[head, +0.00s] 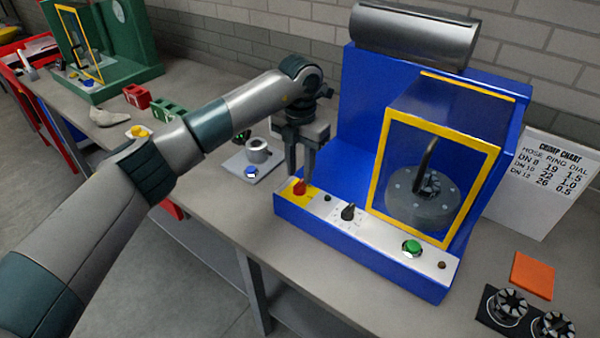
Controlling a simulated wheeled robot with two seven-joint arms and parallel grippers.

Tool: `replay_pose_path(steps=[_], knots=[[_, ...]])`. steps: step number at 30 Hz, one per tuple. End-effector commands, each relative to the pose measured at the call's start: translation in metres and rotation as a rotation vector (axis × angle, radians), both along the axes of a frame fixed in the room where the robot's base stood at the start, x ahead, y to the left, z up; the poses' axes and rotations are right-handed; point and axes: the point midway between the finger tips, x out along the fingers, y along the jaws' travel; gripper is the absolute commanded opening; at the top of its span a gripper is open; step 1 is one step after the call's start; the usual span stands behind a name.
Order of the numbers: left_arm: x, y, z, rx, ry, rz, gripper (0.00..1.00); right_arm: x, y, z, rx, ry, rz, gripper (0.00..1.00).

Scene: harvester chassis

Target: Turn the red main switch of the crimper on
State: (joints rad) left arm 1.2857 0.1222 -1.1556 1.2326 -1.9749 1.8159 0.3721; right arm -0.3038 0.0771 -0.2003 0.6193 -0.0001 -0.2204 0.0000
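The blue crimper (330,215) stands on the bench with a control strip along its front. Its red main switch (299,188) sits on a yellow plate (312,194) at the left end of the strip. My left gripper (301,176) points down at the switch, with its two fingers a little apart and their tips right at the red knob. I cannot tell whether the fingers press on it. The switch is partly hidden by the fingers, and its turned position is not readable. My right gripper is not in view.
A black dial (348,211) and a green button (412,247) sit further right on the strip. A yellow-framed guard (376,165) rises behind them. Die sets (508,306) lie at the right.

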Motion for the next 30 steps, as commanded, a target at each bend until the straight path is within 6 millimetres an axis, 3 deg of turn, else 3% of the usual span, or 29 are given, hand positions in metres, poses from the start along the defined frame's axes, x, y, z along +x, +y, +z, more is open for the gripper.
replay_pose_path(steps=[9, 20, 24, 30], knots=[[-0.001, 0.0, -0.031, 0.0, 0.001, 0.0, 0.3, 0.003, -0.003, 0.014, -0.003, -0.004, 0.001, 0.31], [0.0, 0.0, -0.035, 0.0, 0.0, -0.001, 0.3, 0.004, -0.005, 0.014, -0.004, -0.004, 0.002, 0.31], [0.0, 0.0, -0.035, 0.0, 0.0, 0.0, 0.0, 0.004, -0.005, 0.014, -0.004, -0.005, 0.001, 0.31], [0.0, 0.0, -0.035, 0.0, 0.0, -0.002, 0.0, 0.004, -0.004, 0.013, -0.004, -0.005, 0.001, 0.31]])
